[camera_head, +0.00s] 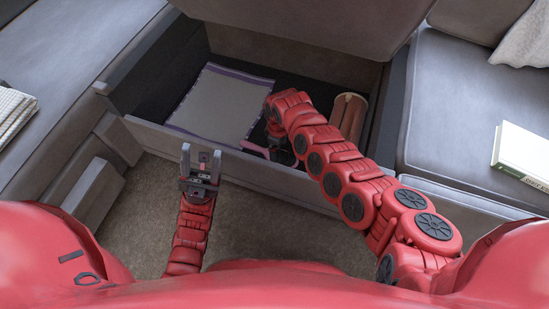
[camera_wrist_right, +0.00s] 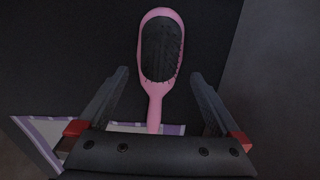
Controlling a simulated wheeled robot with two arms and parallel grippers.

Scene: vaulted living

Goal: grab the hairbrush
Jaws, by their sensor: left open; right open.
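The hairbrush (camera_wrist_right: 160,60) is pink with dark bristles facing up. In the right wrist view it lies on the dark floor of the open storage box, its head beyond the fingertips and its handle running back between the fingers. My right gripper (camera_wrist_right: 159,74) is open, one finger on each side of the brush, with gaps to both. In the head view my right arm reaches into the box and hides most of its gripper; a small pink part (camera_head: 255,150) shows beside it. My left gripper (camera_head: 201,158) is open and empty, in front of the box's front wall.
The box's front wall (camera_head: 225,163) and raised lid (camera_head: 300,28) bound the opening. Inside lie a grey, purple-edged flat item (camera_head: 222,105), partly near the brush handle, and a reddish cylinder (camera_head: 348,115) at right. Grey seats flank the box; a book (camera_head: 522,153) lies on the right one.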

